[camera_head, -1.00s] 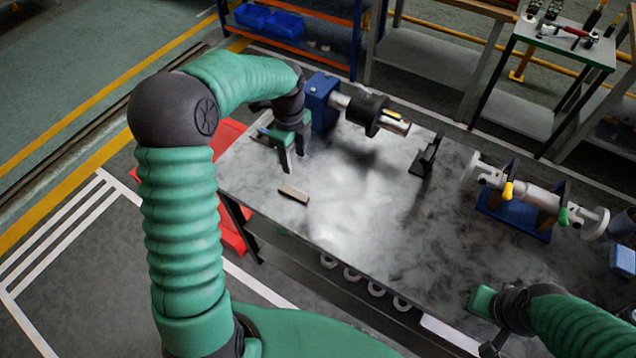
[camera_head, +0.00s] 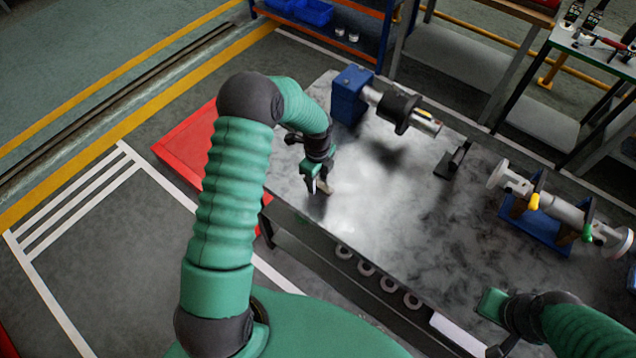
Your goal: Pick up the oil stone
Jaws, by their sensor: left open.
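The oil stone (camera_head: 326,188) is a small tan-grey block lying on the dark metal workbench (camera_head: 390,245) near its left front edge. My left gripper (camera_head: 318,189) points down right at the stone, with its fingers apart. The fingers partly cover the stone, and I cannot tell whether they touch it. My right gripper (camera_head: 490,305) is at the lower right by the bench's front edge. Its fingers are not clear enough to show whether it is open or shut.
A blue block with a shaft and dark collar (camera_head: 400,108) stands at the bench's back left. A small black stand (camera_head: 452,160) is right of it. A shaft assembly on a blue base (camera_head: 545,222) lies at the right. The bench's middle is clear.

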